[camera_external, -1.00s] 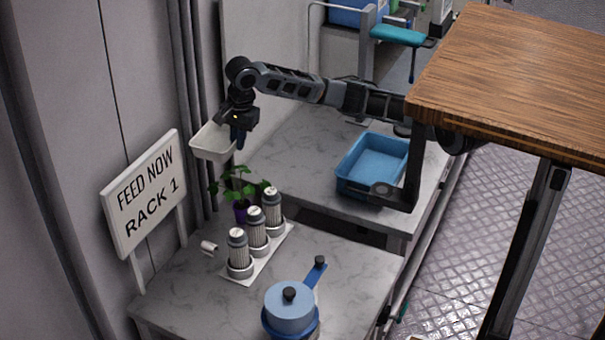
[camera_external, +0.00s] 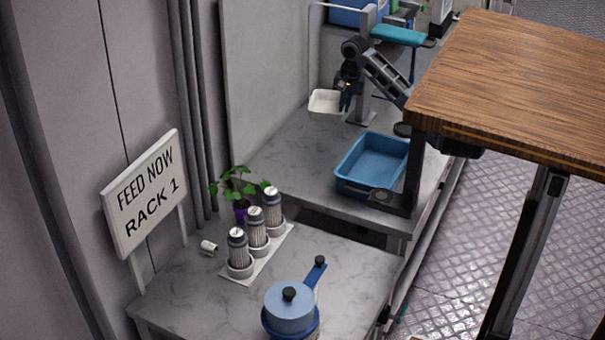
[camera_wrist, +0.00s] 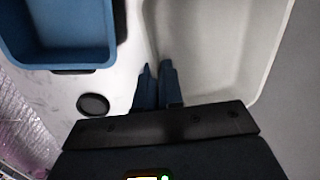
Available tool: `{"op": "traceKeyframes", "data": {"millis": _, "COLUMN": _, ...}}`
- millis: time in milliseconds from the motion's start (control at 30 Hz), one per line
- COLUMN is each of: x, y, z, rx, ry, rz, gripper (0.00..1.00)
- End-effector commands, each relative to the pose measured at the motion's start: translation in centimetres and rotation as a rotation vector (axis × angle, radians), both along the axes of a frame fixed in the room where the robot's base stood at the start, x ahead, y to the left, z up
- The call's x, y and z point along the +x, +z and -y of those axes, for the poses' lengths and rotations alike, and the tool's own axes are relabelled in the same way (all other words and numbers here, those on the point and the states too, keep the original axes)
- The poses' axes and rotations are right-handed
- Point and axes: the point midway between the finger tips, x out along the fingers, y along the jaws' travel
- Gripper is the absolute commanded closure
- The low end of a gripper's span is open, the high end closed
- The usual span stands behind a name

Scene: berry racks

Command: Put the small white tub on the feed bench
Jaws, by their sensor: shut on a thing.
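The small white tub (camera_external: 324,103) hangs at my gripper (camera_external: 345,101), over the back of the far grey marbled counter (camera_external: 290,148). In the wrist view my gripper's two blue fingers (camera_wrist: 157,70) are close together on the tub's left wall, and the pale tub (camera_wrist: 220,50) fills the upper right. It looks empty. A white sign (camera_external: 146,193) reading "FEED NOW RACK 1" stands at the left of the near marbled counter (camera_external: 190,295). No counter bears the name feed bench.
A blue tray (camera_external: 345,186) sits on the far counter, right of centre; it shows in the wrist view (camera_wrist: 60,64). The near counter holds a potted plant (camera_external: 238,184), several bottles on a rack (camera_external: 258,232) and a blue pot (camera_external: 290,308). A wooden tabletop (camera_external: 510,80) stands right.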

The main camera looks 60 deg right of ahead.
Motion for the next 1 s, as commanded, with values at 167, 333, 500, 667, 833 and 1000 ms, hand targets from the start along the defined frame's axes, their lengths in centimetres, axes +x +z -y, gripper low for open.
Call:
{"op": "traceKeyframes", "data": {"millis": 167, "x": -4.6, "y": -2.4, "z": 5.0, "rx": 0.003, "ry": 0.072, "rz": 0.000, "gripper": 1.00}}
{"op": "traceKeyframes", "data": {"millis": 333, "x": -7.0, "y": -3.4, "z": 7.2, "rx": 0.000, "ry": 0.120, "rz": 0.001, "gripper": 1.00}}
{"op": "traceKeyframes", "data": {"millis": 500, "x": -6.6, "y": -4.6, "z": 7.1, "rx": 0.001, "ry": 0.137, "rz": 0.001, "gripper": 1.00}}
{"op": "traceKeyframes", "data": {"millis": 667, "x": -3.8, "y": -6.7, "z": 5.3, "rx": 0.002, "ry": 0.141, "rz": 0.001, "gripper": 1.00}}
{"op": "traceKeyframes", "data": {"millis": 833, "x": -0.9, "y": -8.3, "z": 3.6, "rx": -0.001, "ry": 0.138, "rz": -0.002, "gripper": 1.00}}
{"op": "traceKeyframes", "data": {"millis": 1000, "x": 1.4, "y": -9.9, "z": 2.1, "rx": -0.001, "ry": 0.138, "rz": -0.001, "gripper": 1.00}}
